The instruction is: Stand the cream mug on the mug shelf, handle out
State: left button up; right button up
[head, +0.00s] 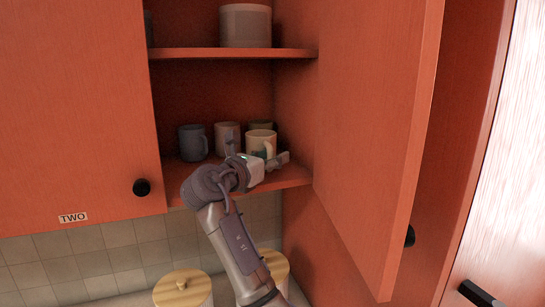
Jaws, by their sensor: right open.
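The cream mug (262,137) stands upright at the front right of the lower cabinet shelf (291,177), the mug shelf. Its handle seems to face out toward me, though its lower part is partly hidden by my gripper. My right gripper (257,152) reaches in from below at the shelf's front. Its fingers are spread, one to the left of the cream mug and one to its right. I cannot tell whether they touch it. My left gripper is not in view.
The open cabinet door (375,130) bounds the right side. An upper shelf (230,53) holds a canister (246,27). Lidded jars (183,290) stand below.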

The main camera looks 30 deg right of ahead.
jog(key=v, duration=1.2)
jog(key=shift+d, duration=0.1)
